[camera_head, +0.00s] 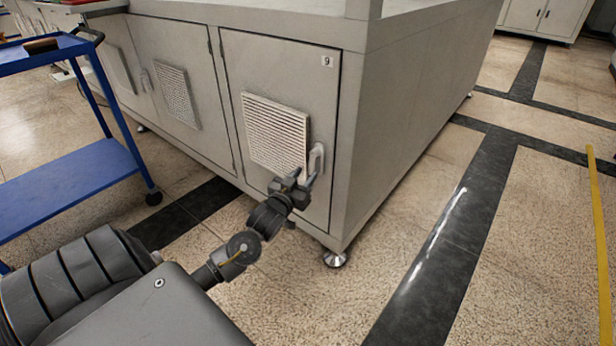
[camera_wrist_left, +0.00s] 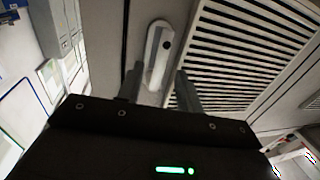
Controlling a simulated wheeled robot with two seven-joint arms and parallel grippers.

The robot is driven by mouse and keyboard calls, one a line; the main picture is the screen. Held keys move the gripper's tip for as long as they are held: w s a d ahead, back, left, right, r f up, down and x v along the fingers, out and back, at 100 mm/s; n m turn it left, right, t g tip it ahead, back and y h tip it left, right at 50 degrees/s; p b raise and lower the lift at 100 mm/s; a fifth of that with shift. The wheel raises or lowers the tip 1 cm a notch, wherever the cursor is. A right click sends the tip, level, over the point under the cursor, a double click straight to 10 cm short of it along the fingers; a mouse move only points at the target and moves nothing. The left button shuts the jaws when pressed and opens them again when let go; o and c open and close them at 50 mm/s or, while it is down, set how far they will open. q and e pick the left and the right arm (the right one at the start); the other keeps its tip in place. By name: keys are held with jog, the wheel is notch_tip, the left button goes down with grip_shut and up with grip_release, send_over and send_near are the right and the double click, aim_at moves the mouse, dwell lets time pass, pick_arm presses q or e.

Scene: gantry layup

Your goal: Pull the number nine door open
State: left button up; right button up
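The number nine door (camera_head: 280,70) is a grey cabinet panel with a "9" label at its top right, and it looks closed in its frame. It carries a louvred vent (camera_head: 276,133) and a pale upright handle (camera_head: 317,160) near its right edge. My left gripper (camera_head: 301,178) is at the lower part of the handle. In the left wrist view the handle (camera_wrist_left: 158,50) lies between the two spread fingers of my left gripper (camera_wrist_left: 160,82), with a gap showing beside it. Whether a finger touches it is not clear. My right gripper is not in view.
A blue cart (camera_head: 65,185) stands at the left. More vented cabinet doors (camera_head: 178,95) are left of the number nine door. The tiled floor (camera_head: 470,290) to the right is clear, with a dark strip and a yellow line (camera_head: 600,230).

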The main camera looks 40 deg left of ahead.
pick_arm(q)
jog(key=shift+x, duration=1.3)
jog(key=shift+c, duration=0.5)
grip_shut()
